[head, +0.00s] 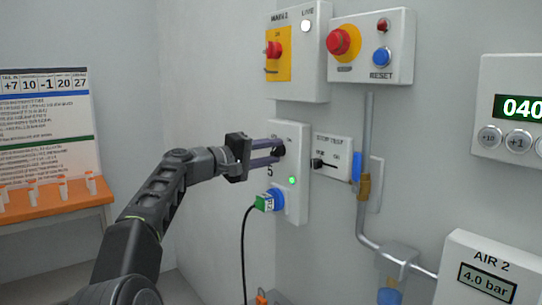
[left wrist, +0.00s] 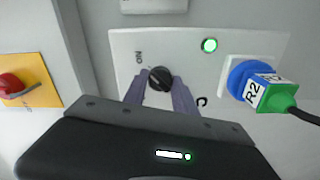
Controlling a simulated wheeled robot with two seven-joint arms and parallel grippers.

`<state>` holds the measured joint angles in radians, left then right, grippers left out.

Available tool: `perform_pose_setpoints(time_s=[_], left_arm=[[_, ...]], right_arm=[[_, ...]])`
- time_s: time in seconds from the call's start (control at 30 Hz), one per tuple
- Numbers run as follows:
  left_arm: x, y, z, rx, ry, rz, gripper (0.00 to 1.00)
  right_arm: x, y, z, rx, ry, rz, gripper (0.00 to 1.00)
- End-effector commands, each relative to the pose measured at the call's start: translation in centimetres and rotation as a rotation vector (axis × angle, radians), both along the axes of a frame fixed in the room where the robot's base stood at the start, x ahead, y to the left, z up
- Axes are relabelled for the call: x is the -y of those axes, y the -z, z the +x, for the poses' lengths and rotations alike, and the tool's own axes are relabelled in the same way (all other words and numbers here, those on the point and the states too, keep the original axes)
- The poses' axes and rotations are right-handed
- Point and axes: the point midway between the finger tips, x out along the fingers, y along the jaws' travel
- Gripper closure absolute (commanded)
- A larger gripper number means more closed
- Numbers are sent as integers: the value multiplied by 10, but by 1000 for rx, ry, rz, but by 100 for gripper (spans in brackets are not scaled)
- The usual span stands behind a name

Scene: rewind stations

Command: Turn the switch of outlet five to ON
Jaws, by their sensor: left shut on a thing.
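The outlet five panel (head: 295,208) is a pale plate on the wall with a 5 on it. Its switch is a small black knob (left wrist: 160,79), with the ON mark beside it in the left wrist view. My left gripper (head: 278,150) is shut on the knob, one finger on each side. The knob's pointer is too small to read surely. A green lamp (left wrist: 209,45) glows on the panel. A blue plug (left wrist: 238,78) with a green R2 tag (left wrist: 272,93) sits in the socket, and the plug also shows in the head view (head: 277,198).
Above is a box with a red knob on a yellow plate (head: 278,68). To the right are a red emergency button and RESET box (head: 371,48), a small STOP/TEST switch box (head: 332,152) and a grey pipe (head: 366,120). A black cable (head: 243,245) hangs from the plug.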

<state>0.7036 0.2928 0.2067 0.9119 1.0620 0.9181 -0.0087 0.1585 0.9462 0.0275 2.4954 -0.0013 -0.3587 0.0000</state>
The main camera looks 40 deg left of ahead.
Motion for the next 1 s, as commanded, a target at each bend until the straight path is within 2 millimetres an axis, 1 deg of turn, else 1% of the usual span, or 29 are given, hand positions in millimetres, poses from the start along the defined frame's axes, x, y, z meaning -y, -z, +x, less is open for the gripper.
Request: perform_pose_setpoints(time_s=[0.33,0.37,0.6,0.87,1.0], left_arm=[[0,1,0,-2,0,6,100],[0,1,0,-2,0,6,65],[0,1,0,-1,0,4,46],[0,0,-1,0,0,3,46],[-3,1,-9,0,-1,4,46]], right_arm=[[0,0,0,0,0,0,100],[0,0,0,0,0,0,100],[0,0,0,0,0,0,100],[0,1,0,0,0,0,100],[0,4,0,0,0,0,100]])
